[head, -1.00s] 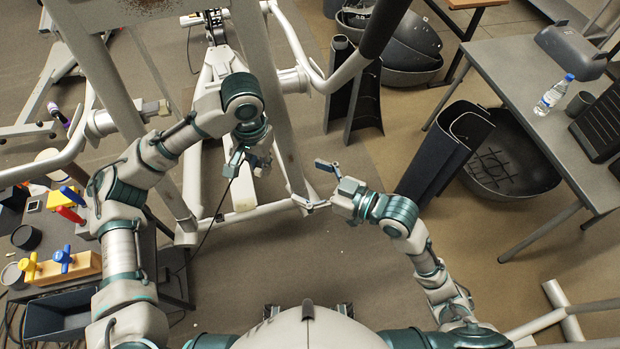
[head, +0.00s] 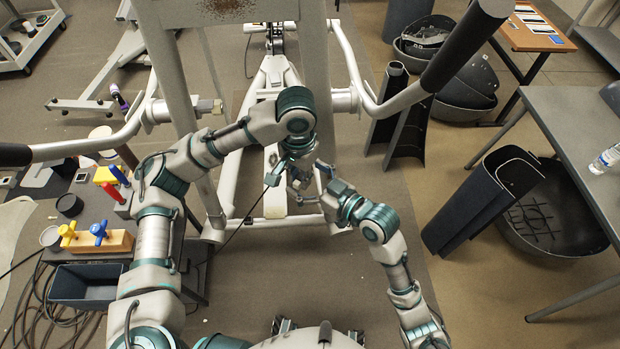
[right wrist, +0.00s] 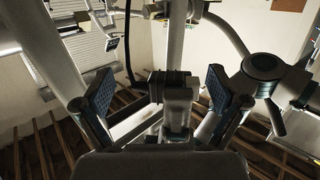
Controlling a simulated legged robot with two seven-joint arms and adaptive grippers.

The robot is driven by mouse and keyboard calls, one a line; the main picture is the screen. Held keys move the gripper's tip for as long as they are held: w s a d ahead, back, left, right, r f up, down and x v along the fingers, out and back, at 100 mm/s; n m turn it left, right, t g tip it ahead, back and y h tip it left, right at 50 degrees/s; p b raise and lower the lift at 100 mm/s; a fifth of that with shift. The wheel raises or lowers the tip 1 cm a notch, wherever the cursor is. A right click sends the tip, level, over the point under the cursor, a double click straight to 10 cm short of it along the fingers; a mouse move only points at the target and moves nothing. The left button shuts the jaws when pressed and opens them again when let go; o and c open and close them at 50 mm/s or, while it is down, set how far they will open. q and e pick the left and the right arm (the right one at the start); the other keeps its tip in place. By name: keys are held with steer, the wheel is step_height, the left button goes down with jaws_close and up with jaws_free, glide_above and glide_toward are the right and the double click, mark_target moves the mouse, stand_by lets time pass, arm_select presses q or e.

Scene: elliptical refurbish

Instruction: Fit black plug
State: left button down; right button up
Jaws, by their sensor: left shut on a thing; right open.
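My left gripper (head: 281,178) is in front of the white machine frame (head: 206,110), near its middle. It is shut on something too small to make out. A thin black cable (head: 243,222) runs from beside it down to the floor; whether it ends in the grip cannot be told. My right gripper (head: 316,186) is open, just right of the left one. In the right wrist view its dark pads (right wrist: 160,88) stand wide apart, with a dark collar and a pale block (right wrist: 178,105) showing between or beyond them. I cannot pick out the black plug for certain.
Curved dark covers (head: 482,200) stand at right beside a grey table (head: 585,130).

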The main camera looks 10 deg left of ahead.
steer(key=shift+d, duration=0.1)
steer(key=c, duration=1.2)
arm_select(q)
steer(key=c, duration=0.9)
jaws_free()
steer(key=shift+c, duration=0.2)
arm_select(e)
steer(key=shift+w, duration=0.1)
steer(key=shift+c, duration=0.8)
arm_select(q)
steer(key=shift+r, duration=0.1)
